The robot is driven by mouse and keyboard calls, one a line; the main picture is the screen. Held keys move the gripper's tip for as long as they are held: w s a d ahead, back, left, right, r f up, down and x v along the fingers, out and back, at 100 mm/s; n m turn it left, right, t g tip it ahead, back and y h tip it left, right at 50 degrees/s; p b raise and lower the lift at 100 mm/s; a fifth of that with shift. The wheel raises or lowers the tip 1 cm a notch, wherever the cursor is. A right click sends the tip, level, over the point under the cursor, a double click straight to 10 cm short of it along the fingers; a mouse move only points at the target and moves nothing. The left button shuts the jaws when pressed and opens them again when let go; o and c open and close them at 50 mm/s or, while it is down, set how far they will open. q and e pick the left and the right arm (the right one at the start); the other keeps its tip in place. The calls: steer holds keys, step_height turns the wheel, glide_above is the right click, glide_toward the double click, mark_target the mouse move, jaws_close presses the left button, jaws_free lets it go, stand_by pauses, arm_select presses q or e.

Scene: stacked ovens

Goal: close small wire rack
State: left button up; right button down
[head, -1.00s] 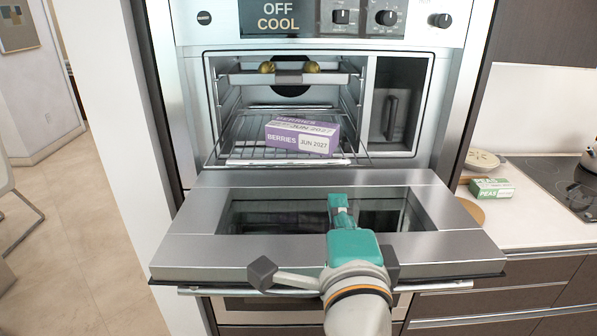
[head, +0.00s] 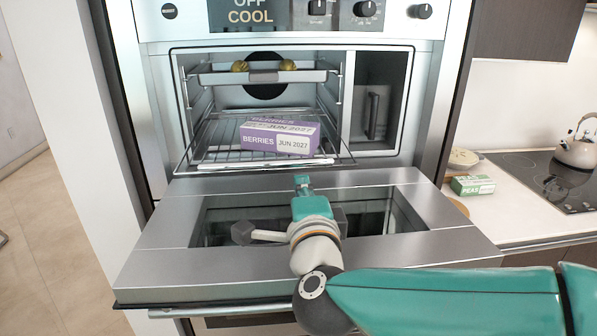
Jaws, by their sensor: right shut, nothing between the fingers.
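The small wire rack (head: 218,133) is in the lower part of the upper oven. It sticks out a little past the oven's front opening, and its pale front edge (head: 265,164) shows just behind the open door. A purple and white berries box (head: 278,136) lies on it. My right gripper (head: 303,180) is over the inner side of the open door, a short way in front of the rack's front edge and apart from it. Its fingers are shut and empty, pointing toward the oven. My left gripper is not in view.
The oven door (head: 160,225) is folded down flat below my right arm. A tray (head: 215,76) with two yellowish round items sits higher in the oven. A compartment (head: 375,115) with a handle is at its right. A counter with a peas box (head: 472,185) and kettle (head: 577,150) is at far right.

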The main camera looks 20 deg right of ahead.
steer(key=shift+p+x, duration=0.45)
steer(key=shift+x, duration=1.55)
